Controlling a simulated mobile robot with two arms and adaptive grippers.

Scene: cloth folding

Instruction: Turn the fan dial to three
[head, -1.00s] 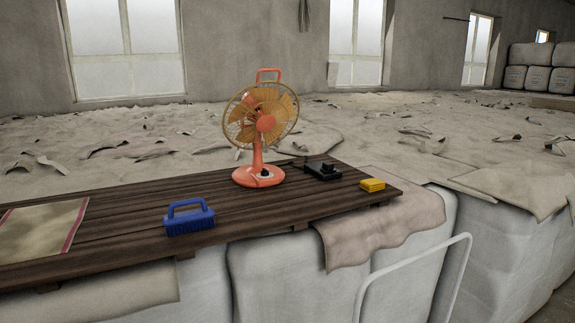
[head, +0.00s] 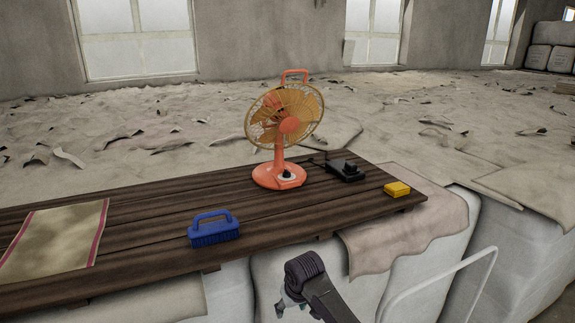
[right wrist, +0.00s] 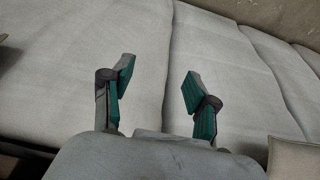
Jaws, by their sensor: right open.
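An orange fan (head: 284,120) stands upright on a dark wooden pallet table (head: 140,225). Its dark dial (head: 287,174) sits on the front of the round orange base; the dial's setting is too small to read. My right gripper (head: 283,306) shows at the bottom of the head view, in front of the table and well below the fan. In the right wrist view, my right gripper (right wrist: 157,82) is open and empty, its green-padded fingers apart over pale wrapped bales. My left gripper is not in view.
A blue brush (head: 213,232) lies near the table's front edge. A black box (head: 345,171) and a yellow block (head: 397,189) lie right of the fan. A striped cloth (head: 52,242) lies at the left. A white rail (head: 440,280) rises at front right.

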